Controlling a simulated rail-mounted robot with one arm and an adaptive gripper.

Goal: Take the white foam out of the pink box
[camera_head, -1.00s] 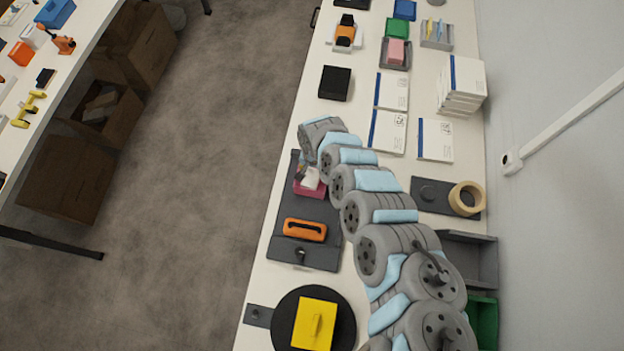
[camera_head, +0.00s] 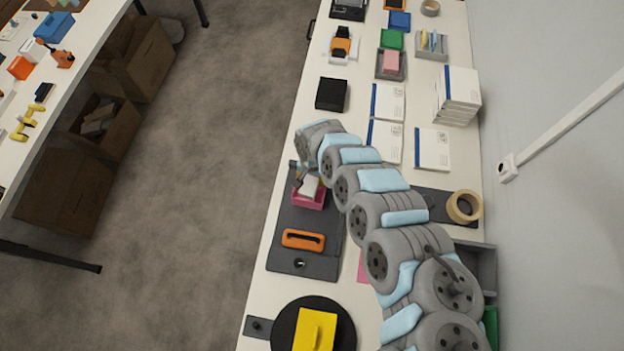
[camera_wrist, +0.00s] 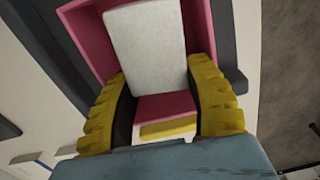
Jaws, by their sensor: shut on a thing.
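The pink box (camera_head: 309,202) sits on the dark grey mat on the bench, beside the end of my arm. The white foam (camera_head: 309,186) shows as a pale block at its top. In the wrist view, the foam (camera_wrist: 148,48) stands between the pink walls of the box (camera_wrist: 86,42). My gripper (camera_wrist: 157,75) has its yellow ribbed fingers on either side of the foam and is shut on it. In the head view, my gripper (camera_head: 300,180) is small at the box. How far the foam sits in the box is hard to tell.
An orange handle-shaped piece (camera_head: 303,239) lies on the dark mat (camera_head: 322,265) in front of the box. A black box (camera_head: 331,94) stands behind, with white cartons (camera_head: 389,101) to its right. A yellow block (camera_head: 315,329) rests on a black disc.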

